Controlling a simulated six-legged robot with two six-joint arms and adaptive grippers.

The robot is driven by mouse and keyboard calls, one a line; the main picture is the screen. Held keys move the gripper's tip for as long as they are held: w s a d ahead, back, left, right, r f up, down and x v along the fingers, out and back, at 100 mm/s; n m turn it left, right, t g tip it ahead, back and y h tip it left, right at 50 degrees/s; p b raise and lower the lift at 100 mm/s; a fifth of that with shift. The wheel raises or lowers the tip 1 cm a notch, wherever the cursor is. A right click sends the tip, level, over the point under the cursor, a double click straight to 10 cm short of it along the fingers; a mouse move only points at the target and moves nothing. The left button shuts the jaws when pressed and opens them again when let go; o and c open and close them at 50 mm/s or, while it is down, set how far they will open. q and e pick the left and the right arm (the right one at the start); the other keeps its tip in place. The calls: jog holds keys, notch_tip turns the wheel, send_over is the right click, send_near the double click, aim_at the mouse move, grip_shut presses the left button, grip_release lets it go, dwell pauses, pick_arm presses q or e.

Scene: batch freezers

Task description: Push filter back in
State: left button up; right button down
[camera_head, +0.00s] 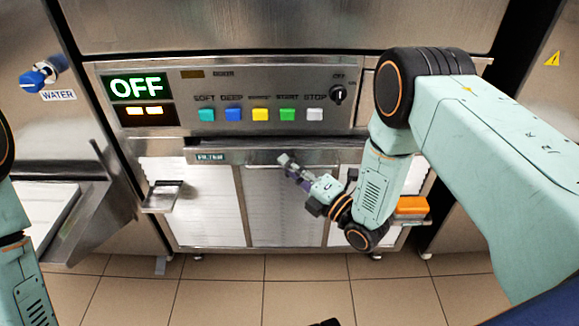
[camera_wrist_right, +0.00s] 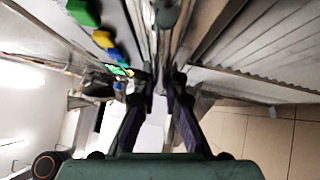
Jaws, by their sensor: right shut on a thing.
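The filter (camera_head: 245,156) is a wide, flat steel drawer with a small dark label at its left end, below the button panel. Its front appears to stand out from the machine; how far is hard to tell. My right gripper (camera_head: 285,162) is at the middle of its lower front edge, reaching in from the right. In the right wrist view the gripper (camera_wrist_right: 163,88) has its two dark fingers close together on a thin steel part of the filter (camera_wrist_right: 165,50). The exact contact is hard to see. Of my left arm only links show at the left edge; its gripper is out of view.
The freezer's panel has an OFF display (camera_head: 137,87), coloured buttons (camera_head: 260,114) and a dark knob (camera_head: 338,94). A small steel shelf (camera_head: 162,196) juts out at left, and an orange object (camera_head: 411,206) sits at right. A blue water tap (camera_head: 35,79) is far left.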

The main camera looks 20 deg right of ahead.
aim_at(292, 157)
jog(key=w, duration=0.2)
jog(key=w+d+b, duration=0.1)
jog(key=shift+w, duration=0.35)
jog(key=shift+w+d, duration=0.1)
jog(key=shift+r, duration=0.15)
jog(key=c, duration=1.5)
grip_release()
jog(key=shift+w, duration=0.1)
jog(key=shift+o, duration=0.5)
